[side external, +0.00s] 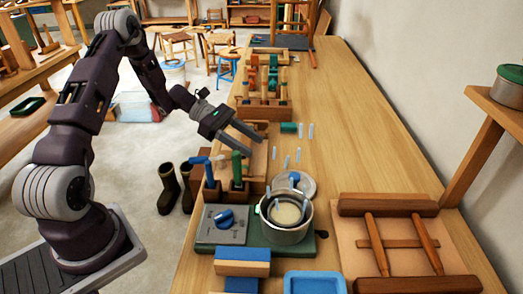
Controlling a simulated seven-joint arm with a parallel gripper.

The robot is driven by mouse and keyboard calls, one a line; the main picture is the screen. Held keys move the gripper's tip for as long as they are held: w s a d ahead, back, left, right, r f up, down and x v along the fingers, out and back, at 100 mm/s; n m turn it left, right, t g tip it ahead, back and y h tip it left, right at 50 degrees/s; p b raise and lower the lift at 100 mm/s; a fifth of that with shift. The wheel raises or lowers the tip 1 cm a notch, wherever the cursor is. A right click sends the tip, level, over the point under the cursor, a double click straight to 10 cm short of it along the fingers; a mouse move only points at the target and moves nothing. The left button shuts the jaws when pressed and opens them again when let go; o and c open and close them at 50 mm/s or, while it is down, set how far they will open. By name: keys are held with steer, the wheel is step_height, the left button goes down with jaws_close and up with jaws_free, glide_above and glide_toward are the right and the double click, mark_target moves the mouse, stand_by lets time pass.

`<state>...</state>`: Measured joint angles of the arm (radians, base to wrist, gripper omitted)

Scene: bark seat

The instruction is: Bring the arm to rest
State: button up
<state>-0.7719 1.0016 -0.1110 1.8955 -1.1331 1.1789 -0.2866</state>
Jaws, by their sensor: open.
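My gripper (256,142) is in the side external view, near the middle, over the left part of the long wooden bench (365,130). Its two fingers point to the lower right and stand apart, with nothing seen between them. The fingertips are above the bench near a wooden block rack (229,185) that holds a green-handled tool (237,168) and a blue-handled tool (209,170). I cannot tell how high above the bench they are. My arm reaches in from the left, bent at the elbow.
A metal pot (286,230) stands on a green hotplate at the front. A blue tray (315,283) and a wooden frame with spindles (400,244) lie nearby.

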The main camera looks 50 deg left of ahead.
steer(key=s+d+r+m+g+y, duration=0.45)
steer(key=s+d+r+m, duration=0.5)
steer(key=r+m, duration=0.25)
steer(key=s+r+m+t+y, duration=0.2)
steer(key=s+r+m+y, duration=0.1)
steer(key=s, duration=0.6)
steer(key=s+r+m+t+y, duration=0.3)
steer(key=s+m+y, duration=0.2)
steer(key=s+m, duration=0.2)
steer(key=shift+s+d+r+m, duration=0.3)
steer(key=shift+s+d+r, duration=0.05)
steer(key=shift+s, duration=0.7)
